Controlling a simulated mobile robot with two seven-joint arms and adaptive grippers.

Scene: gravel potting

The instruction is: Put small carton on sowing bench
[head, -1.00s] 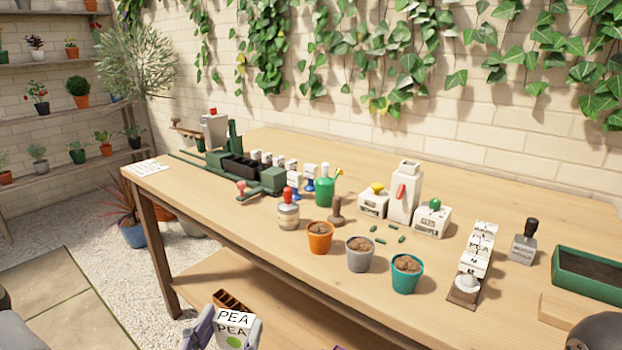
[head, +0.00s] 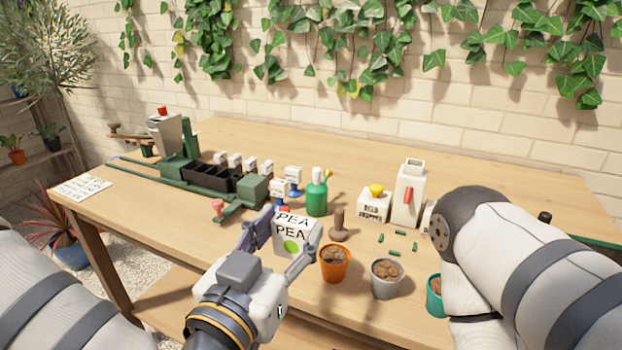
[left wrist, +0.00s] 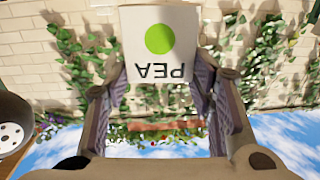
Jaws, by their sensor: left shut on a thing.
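The small white carton (head: 295,233) has "PEA" lettering and a green dot. My left gripper (head: 283,242) is shut on it, with a finger on either side. In the head view the carton is upright and overlaps the bench's near-left part; I cannot tell whether it touches the top. In the left wrist view the carton (left wrist: 160,45) shows upside down between the fingers. The sowing bench (head: 150,205) is a long wooden table. My right arm comes in at the right, but its gripper is not in view.
An orange pot (head: 335,268) and a grey pot (head: 387,284) of soil stand right of the carton. A green bottle (head: 317,196) and a wooden stamp (head: 339,228) stand behind it. A green machine with black trays (head: 209,180) is at the left. Bare wood lies along the back.

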